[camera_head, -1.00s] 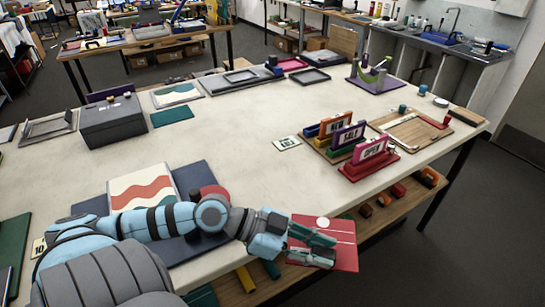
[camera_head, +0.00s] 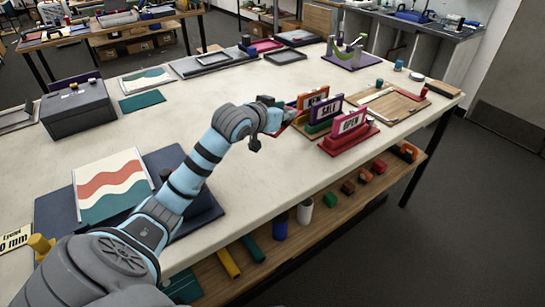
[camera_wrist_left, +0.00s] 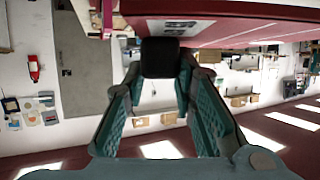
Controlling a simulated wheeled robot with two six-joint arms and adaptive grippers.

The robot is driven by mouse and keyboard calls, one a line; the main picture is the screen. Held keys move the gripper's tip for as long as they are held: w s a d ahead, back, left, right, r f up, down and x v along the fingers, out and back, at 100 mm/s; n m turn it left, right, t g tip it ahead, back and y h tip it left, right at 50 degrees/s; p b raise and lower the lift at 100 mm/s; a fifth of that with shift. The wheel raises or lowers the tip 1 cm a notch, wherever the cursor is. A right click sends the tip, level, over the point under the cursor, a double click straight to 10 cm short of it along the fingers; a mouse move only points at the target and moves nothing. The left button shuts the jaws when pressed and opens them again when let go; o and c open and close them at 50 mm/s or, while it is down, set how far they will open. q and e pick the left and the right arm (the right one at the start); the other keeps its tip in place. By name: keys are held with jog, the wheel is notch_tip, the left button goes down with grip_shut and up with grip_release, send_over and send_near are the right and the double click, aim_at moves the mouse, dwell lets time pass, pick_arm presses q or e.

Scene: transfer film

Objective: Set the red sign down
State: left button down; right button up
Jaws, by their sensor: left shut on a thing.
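The red sign (camera_wrist_left: 262,30) spans the top of the left wrist view as a wide red panel seen at a steep angle. My left gripper (camera_wrist_left: 160,62) is shut on it, with its two green-grey fingers reaching up to the panel. In the head view my left gripper (camera_head: 276,117) is over the table, just left of the upright signs, and is partly hidden by its own wrist. Most of the red sign is hidden there. I cannot tell whether it touches the table. My right gripper is not in view.
An orange sign (camera_head: 312,97), a purple SALE sign (camera_head: 328,110) and a pink OPEN sign (camera_head: 348,124) stand upright close right of the gripper. A wooden board (camera_head: 395,104) lies beyond them. A grey box (camera_head: 77,108) is far left. The table's middle is clear.

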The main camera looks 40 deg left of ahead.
pick_arm(q)
notch_tip(320, 180, down, 16)
jog(key=b, duration=0.2)
jog(key=shift+b, duration=0.4)
jog(key=c, duration=1.3)
grip_release()
jog(key=shift+s+r, duration=0.1)
jog(key=shift+r, duration=0.05)
jog(key=p+v, duration=0.3)
jog(key=v, duration=0.8)
jog(key=shift+s+a+r+p, duration=0.1)
jog(key=shift+s+r+p, duration=0.05)
jog(key=shift+s+p, duration=0.15)
jog(key=shift+s, duration=0.15)
